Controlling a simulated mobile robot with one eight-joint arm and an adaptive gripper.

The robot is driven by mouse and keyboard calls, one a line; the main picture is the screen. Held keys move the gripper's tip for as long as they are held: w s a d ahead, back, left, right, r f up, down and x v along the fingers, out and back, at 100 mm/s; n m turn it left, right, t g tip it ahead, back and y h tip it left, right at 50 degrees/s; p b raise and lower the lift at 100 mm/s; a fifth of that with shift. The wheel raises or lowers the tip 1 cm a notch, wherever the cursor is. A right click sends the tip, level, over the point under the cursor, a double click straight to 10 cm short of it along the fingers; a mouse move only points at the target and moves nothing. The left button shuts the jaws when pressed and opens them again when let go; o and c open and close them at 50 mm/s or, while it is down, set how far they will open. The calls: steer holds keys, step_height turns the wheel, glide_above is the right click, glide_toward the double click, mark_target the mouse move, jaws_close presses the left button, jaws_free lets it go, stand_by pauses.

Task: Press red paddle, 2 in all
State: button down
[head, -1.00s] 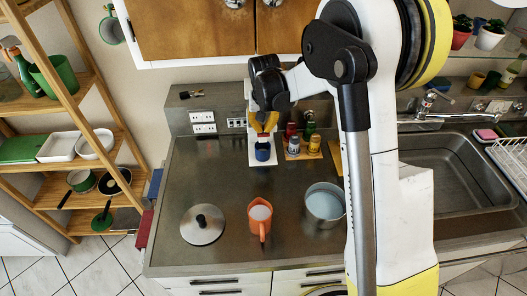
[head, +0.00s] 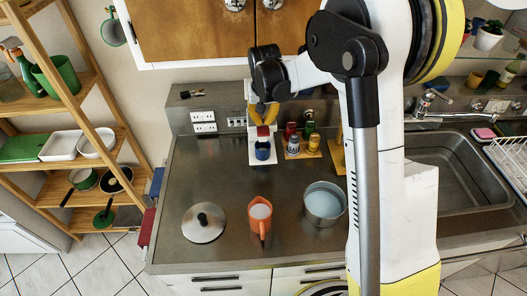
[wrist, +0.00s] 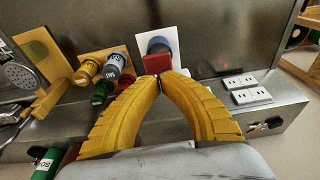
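The red paddle (head: 263,131) sticks out from a white upright dispenser panel (head: 252,143) at the back of the counter. It also shows in the wrist view (wrist: 156,62), just beyond my fingertips. A blue round cup-like thing (head: 263,151) stands below the paddle on the white base. My gripper (head: 264,118) is just above the paddle, its yellow fingers pointing down. In the wrist view, the fingertips (wrist: 161,79) meet with nothing between them. Whether they touch the paddle is hard to tell.
Spice jars (head: 292,143) stand on a wooden board right of the dispenser. A pot lid (head: 204,222), an orange jug (head: 260,214) and a pot (head: 324,203) stand nearer the front. Sockets (head: 204,121) are on the back wall. The counter's left middle is clear.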

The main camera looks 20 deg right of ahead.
mark_target(263, 130)
steer(key=shift+f, duration=0.15)
steer(key=shift+f+b, duration=1.9)
steer(key=shift+f, duration=0.3)
steer(key=shift+r, duration=0.2)
steer(key=shift+r+p, duration=1.35)
steer(key=shift+r, duration=0.8)
steer(key=shift+r+p, duration=1.45)
steer(key=shift+r, duration=1.05)
steer(key=shift+s, duration=0.1)
